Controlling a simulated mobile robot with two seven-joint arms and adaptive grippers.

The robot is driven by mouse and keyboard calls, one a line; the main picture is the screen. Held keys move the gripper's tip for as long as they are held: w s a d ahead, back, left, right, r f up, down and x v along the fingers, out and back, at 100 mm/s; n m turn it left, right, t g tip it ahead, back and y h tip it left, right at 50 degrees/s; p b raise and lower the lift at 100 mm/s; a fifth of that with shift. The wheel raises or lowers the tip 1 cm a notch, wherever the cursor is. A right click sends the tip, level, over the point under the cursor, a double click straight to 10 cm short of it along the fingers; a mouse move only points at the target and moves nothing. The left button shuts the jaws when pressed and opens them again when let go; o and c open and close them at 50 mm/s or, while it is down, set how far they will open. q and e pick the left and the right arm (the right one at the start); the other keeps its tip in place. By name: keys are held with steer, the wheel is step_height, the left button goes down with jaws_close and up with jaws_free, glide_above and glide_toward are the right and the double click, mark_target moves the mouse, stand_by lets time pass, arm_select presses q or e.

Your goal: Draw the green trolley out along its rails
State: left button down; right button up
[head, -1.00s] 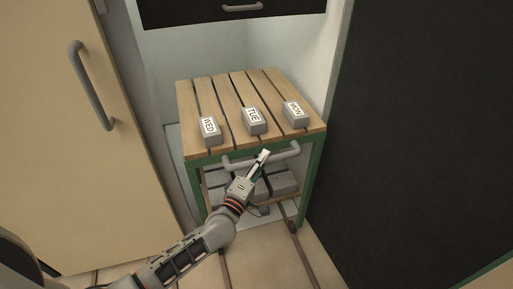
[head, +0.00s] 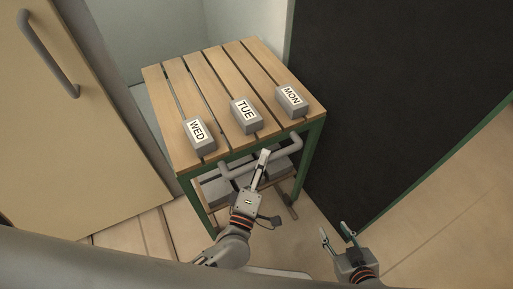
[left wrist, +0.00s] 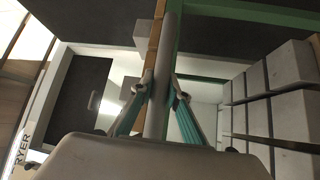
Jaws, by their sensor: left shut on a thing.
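The green trolley (head: 215,76) has a green frame and a top of wooden slats, and its front stands out of the alcove. Three grey bricks lie on top, labelled WED (head: 199,136), TUE (head: 246,116) and MON (head: 292,101). My left gripper (head: 263,161) is shut on the trolley's grey bar handle (head: 290,147). In the left wrist view the handle (left wrist: 160,75) runs between the two fingers. My right gripper (head: 338,233) is open and empty, low and to the right of the trolley. Rails under the trolley are mostly hidden.
A beige door with a grey handle (head: 48,52) stands to the left of the alcove. A large dark panel (head: 400,95) stands close to the trolley's right side. Grey bricks (head: 222,188) sit on its lower shelf. The tiled floor (head: 440,205) at the right is clear.

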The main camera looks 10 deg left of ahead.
arm_select(q)
steer(key=shift+s+d, duration=0.45)
steer(key=shift+s, duration=0.25)
arm_select(e)
steer(key=shift+s+d+r, duration=0.1)
steer(key=shift+d, duration=0.05)
steer(key=shift+r, duration=0.15)
arm_select(q)
steer(key=c, duration=1.9)
jaws_free()
steer(key=v, duration=1.2)
